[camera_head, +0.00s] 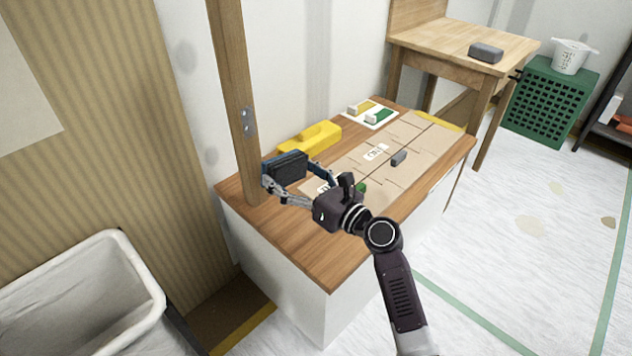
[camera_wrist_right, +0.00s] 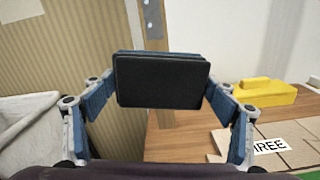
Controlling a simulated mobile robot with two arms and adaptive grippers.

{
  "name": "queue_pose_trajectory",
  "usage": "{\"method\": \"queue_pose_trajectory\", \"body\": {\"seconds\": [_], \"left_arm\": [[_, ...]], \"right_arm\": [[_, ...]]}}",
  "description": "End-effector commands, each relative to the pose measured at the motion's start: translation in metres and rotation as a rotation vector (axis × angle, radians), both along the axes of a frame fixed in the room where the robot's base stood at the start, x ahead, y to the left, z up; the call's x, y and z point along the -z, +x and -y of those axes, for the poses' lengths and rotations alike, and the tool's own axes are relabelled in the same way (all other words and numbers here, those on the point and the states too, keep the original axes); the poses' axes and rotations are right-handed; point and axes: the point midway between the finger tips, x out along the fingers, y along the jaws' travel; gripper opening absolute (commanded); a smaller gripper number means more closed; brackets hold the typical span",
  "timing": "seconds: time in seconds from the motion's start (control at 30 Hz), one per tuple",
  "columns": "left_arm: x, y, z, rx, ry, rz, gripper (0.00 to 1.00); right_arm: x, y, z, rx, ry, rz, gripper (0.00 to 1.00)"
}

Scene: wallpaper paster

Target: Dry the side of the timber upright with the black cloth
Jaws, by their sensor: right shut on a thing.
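The timber upright (camera_head: 236,97) stands at the back left corner of the wooden-topped cabinet, with a metal plate on its side. My right gripper (camera_head: 291,178) is shut on the black cloth (camera_head: 287,167), a dark folded block, and holds it above the cabinet top close to the upright's right side. In the right wrist view the cloth (camera_wrist_right: 161,81) sits between the blue fingers, with the upright (camera_wrist_right: 153,27) behind it and partly hidden by it. I cannot tell whether cloth and upright touch. My left gripper is not in view.
The cabinet top (camera_head: 318,257) carries a yellow tool (camera_head: 311,139), a cardboard sheet (camera_head: 425,140) and a small grey block (camera_head: 398,158). A white bin (camera_head: 133,268) stands at the lower left. A wooden table (camera_head: 441,40) with a grey block (camera_head: 486,53) and a green crate (camera_head: 548,103) are at the back right.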

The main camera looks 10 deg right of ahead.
Motion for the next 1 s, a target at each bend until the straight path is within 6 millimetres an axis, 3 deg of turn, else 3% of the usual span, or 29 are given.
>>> {"method": "queue_pose_trajectory", "body": {"seconds": [0.13,0.43,0.6,1.0], "left_arm": [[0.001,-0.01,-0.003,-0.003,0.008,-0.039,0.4],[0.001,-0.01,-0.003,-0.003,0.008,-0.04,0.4],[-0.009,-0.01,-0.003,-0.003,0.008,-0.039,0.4],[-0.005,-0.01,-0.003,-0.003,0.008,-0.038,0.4]], "right_arm": [[-0.004,0.005,-0.008,0.001,0.003,-0.003,0.54],[-0.004,0.005,-0.009,0.001,0.002,-0.003,0.54],[-0.006,0.006,-0.009,0.0,0.002,-0.004,0.54],[-0.004,0.044,-0.037,-0.001,0.002,-0.002,0.54]]}}
